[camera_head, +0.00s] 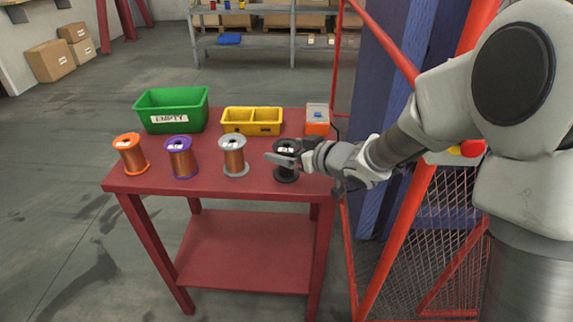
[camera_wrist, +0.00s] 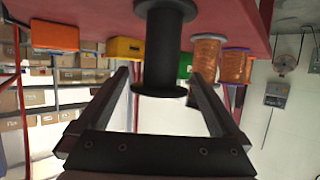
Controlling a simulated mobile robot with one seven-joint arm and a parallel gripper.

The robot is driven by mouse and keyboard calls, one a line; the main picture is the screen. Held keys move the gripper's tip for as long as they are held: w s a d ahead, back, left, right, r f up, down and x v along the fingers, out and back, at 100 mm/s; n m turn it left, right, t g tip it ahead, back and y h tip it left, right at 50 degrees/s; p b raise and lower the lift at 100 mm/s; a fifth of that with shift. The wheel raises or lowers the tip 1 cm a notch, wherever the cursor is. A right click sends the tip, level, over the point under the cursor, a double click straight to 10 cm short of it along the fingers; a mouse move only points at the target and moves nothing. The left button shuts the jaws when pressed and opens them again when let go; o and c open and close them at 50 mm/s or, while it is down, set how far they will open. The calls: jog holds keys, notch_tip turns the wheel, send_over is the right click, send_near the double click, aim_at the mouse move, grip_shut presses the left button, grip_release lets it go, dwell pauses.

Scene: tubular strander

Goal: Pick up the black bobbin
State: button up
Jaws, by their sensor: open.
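The black bobbin (camera_head: 286,175) stands upright at the right end of the row on the red table (camera_head: 205,256). My gripper (camera_head: 284,159) is at the bobbin's upper half and hides part of it in the head view. In the wrist view, which is upside down, the black bobbin (camera_wrist: 162,50) is centred between the two spread fingers of my gripper (camera_wrist: 160,76). There is a visible gap on each side of it. The jaws are open and hold nothing. I cannot tell how deep the bobbin sits between the fingers.
Bobbins with orange (camera_head: 131,155), purple (camera_head: 181,158) and grey (camera_head: 233,156) flanges stand to the left. Behind are a green bin (camera_head: 171,122) marked EMPTY, a yellow tray (camera_head: 252,128) and an orange-grey box (camera_head: 317,122). A red-framed mesh guard (camera_head: 440,240) is close on the right.

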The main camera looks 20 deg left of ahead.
jog(key=shift+w+a+f, duration=0.15)
jog(key=shift+w+a, duration=0.1)
jog(key=shift+a, duration=0.05)
jog(key=shift+c, duration=0.2)
jog(key=c, duration=1.1)
